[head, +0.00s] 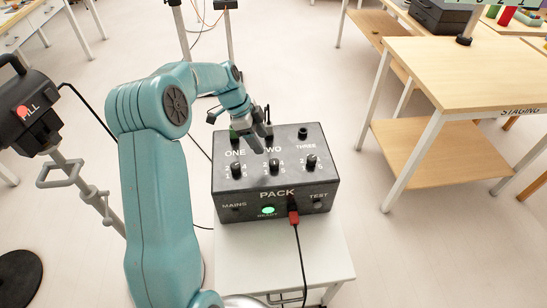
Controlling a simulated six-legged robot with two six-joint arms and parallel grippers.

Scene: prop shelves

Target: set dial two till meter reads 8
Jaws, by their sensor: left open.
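The black PACK box (228,186) stands on a small white table (330,255). Its sloped top has three dials with numbers round them, labelled ONE, TWO and THREE. Dial two (274,164) is the middle one; its pointer setting is too small to read. Dial one (236,169) is to its left and dial three (311,161) to its right. My left gripper (262,138) is open above the box, just behind dial two and apart from it, partly covering the TWO label. I cannot make out a meter reading. My right gripper is not in view.
A green READY lamp (268,210) glows on the box front. A red plug (293,216) with a black cable is beside it. A lamp head marked FILL (28,112) stands at left. The wooden STAGING table (480,75) is at right. Open floor lies between.

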